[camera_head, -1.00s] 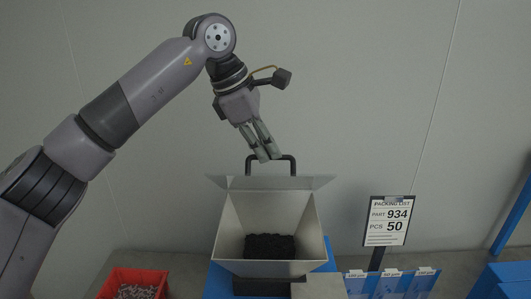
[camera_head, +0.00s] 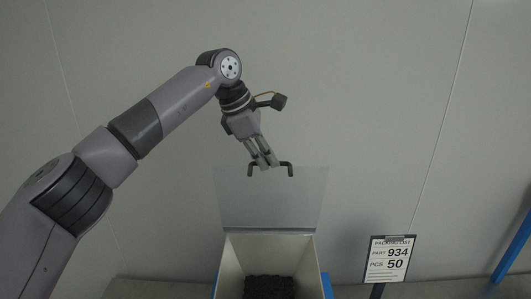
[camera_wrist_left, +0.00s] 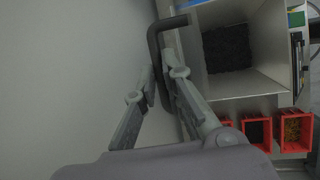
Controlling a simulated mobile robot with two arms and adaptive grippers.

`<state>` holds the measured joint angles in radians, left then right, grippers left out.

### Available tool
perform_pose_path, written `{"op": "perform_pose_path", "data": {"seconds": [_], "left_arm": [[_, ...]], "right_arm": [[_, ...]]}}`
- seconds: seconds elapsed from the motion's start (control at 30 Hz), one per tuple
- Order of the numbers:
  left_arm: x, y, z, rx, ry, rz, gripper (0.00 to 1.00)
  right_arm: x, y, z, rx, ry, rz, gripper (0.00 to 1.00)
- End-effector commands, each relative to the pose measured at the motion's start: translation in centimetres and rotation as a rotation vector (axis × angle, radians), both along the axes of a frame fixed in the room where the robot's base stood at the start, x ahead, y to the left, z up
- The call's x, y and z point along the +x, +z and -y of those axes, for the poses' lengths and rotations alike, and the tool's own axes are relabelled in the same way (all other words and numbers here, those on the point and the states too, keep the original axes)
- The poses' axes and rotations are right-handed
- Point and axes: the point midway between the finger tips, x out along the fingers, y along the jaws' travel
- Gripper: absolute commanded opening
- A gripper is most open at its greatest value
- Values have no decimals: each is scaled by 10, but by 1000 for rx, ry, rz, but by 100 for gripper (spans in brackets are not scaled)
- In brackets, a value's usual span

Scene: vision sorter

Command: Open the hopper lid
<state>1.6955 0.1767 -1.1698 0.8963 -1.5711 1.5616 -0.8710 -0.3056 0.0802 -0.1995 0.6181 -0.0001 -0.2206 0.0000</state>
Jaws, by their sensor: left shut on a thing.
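The hopper (camera_head: 228,262) is a light box with dark material inside, at the bottom middle of the head view. Its lid (camera_head: 270,205) is a flat grey panel standing raised along the hopper's back edge. A black handle (camera_head: 289,167) sits at the lid's top edge. My left gripper (camera_head: 266,168) is shut on the handle at its left part. The left wrist view shows the handle (camera_wrist_left: 153,45) between my two fingers, and the open hopper (camera_wrist_left: 262,80) beyond it. My right gripper is not in view.
A packing list sign (camera_head: 389,259) reading part 934, 50 pcs stands right of the hopper. Red bins (camera_wrist_left: 294,131) show at the lower right of the wrist view. A blue post (camera_head: 515,250) is at the far right. A plain wall fills the background.

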Motion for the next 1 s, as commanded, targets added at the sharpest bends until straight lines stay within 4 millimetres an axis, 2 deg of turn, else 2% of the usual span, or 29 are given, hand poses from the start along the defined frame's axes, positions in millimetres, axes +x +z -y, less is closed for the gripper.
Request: {"op": "perform_pose_path", "data": {"seconds": [0.03,0.37,0.4,0.67,1.0], "left_arm": [[0,-14,-3,19,3,-19,0],[0,-15,-3,19,3,-21,0],[0,-15,-3,19,3,-21,12],[0,-11,-1,12,2,-15,30],[0,-6,-2,8,1,-10,30]], "right_arm": [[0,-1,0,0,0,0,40],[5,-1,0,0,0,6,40],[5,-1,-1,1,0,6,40],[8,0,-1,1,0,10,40],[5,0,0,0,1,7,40]]}}
